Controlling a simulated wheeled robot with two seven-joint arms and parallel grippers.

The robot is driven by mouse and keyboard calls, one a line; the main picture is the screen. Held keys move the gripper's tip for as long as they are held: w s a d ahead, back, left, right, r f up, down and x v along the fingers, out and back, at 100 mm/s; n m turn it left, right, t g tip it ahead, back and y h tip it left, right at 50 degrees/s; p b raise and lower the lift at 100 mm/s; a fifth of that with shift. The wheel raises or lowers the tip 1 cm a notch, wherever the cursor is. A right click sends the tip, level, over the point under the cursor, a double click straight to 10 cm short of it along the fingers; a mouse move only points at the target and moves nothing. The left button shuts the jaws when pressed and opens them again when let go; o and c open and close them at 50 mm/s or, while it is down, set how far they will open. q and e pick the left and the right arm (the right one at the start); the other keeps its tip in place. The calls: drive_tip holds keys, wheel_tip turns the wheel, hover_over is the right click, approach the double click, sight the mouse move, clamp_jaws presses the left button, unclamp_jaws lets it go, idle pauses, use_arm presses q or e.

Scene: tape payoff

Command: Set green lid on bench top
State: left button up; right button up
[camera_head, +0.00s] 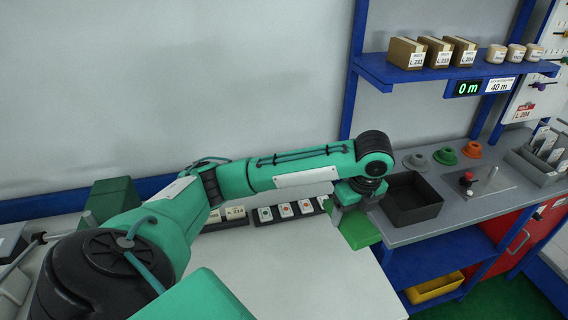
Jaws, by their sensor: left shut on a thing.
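My left gripper (354,208) reaches in from the left and points down at the right edge of the pale bench top (300,282). It is shut on the green lid (362,234), a flat green plate just under the fingers. The lid lies across the bench's right edge in the picture; I cannot tell whether it touches the top. A dark green box (112,197) stands at the back left, partly hidden behind my arm. My right gripper is not in view.
A black open tray (411,199) stands right of the lid on the grey counter (455,206). Small cards in a dark rack (288,211) line the bench's back edge. A blue shelf (450,72) with cartons hangs above. The middle of the pale bench is clear.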

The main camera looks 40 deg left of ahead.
use_arm(q)
drive_tip(key=shift+w+a+m, duration=0.2)
drive_tip(key=shift+m, duration=0.4)
drive_tip(key=shift+f, duration=0.3)
drive_tip(key=p, duration=0.3)
hover_over(339, 263)
drive_tip(key=f, duration=1.4)
drive_tip(key=shift+d+f, duration=0.2)
drive_tip(key=shift+f, duration=0.05)
wheel_tip(339, 263, down, 4)
drive_tip(key=shift+s+f+p, duration=0.1)
drive_tip(key=shift+f+p, duration=0.15)
drive_tip(key=shift+p, duration=0.2)
drive_tip(key=shift+f, duration=0.1)
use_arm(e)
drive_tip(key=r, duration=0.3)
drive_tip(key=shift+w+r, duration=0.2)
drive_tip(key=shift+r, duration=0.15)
use_arm(q)
drive_tip(key=shift+f, duration=0.1)
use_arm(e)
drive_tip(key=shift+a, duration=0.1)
use_arm(q)
drive_tip(key=o, duration=1)
